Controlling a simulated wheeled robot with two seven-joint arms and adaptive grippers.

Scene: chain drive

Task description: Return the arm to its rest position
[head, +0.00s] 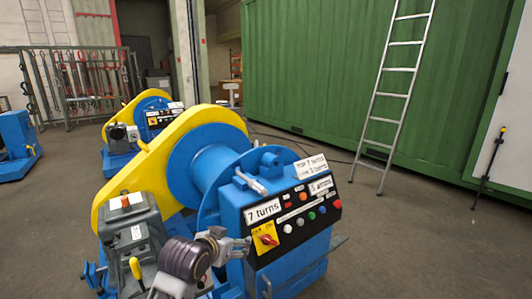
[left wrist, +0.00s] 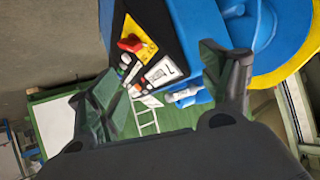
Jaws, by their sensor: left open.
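My left gripper (head: 228,245) is at the lower middle of the head view, in front of the blue winch machine (head: 252,210), just left of its control panel. In the left wrist view my left gripper (left wrist: 160,68) has its two dark fingers spread apart with nothing between them. Beyond them are the red rotary switch (left wrist: 131,43) on its yellow plate and the white label plates (left wrist: 162,71). In the head view the red switch (head: 266,240) is just right of the gripper. I cannot tell the exact gap to the panel. My right gripper is not in view.
A yellow guard (head: 120,186) and grey motor housing (head: 130,222) adjoin the winch. A second winch (head: 150,110) stands behind. A ladder (head: 395,95) leans on a green container (head: 310,70). Open floor (head: 420,240) lies to the right.

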